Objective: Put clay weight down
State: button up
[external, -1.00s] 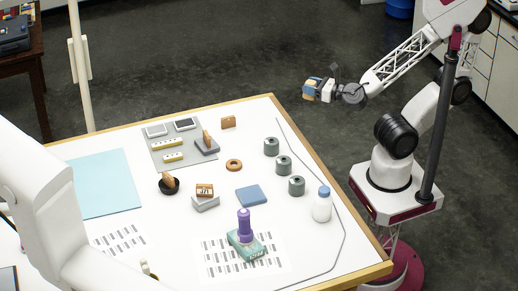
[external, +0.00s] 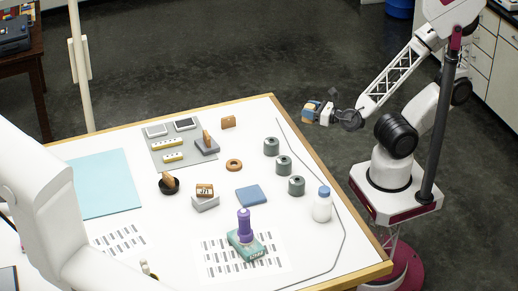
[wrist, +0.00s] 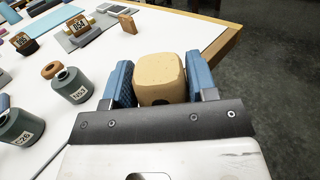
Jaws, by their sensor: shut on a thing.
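My gripper (external: 313,110) is off the right edge of the table, above the floor beyond the edge in the external view. It is shut on a tan, rounded block, the clay weight (wrist: 160,80), which sits between the two blue finger pads in the wrist view. A small dark spot shows low on the block's near face. The block is held clear of the tabletop (external: 225,215) and touches nothing else that I can see. Its underside is hidden.
Grey-green weights (external: 284,165) stand near the table's right side, with a white bottle (external: 322,205) in front of them. The table's far right corner is bare.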

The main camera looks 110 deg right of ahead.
jog(key=shift+w, duration=0.1)
jog(key=w+d, duration=0.1)
jog(key=w, duration=0.4)
jog(key=w+d+f, duration=0.1)
jog(key=w+d, duration=0.1)
jog(key=w, duration=0.3)
jog(key=w+d, duration=0.2)
jog(key=w, duration=0.3)
jog(key=shift+d+f, duration=0.15)
jog(key=shift+f, duration=0.05)
jog(key=shift+f, duration=0.1)
jog(key=shift+f, duration=1.65)
jog(key=shift+f, duration=0.15)
jog(key=o, duration=1)
jog(key=shift+v, duration=6.05)
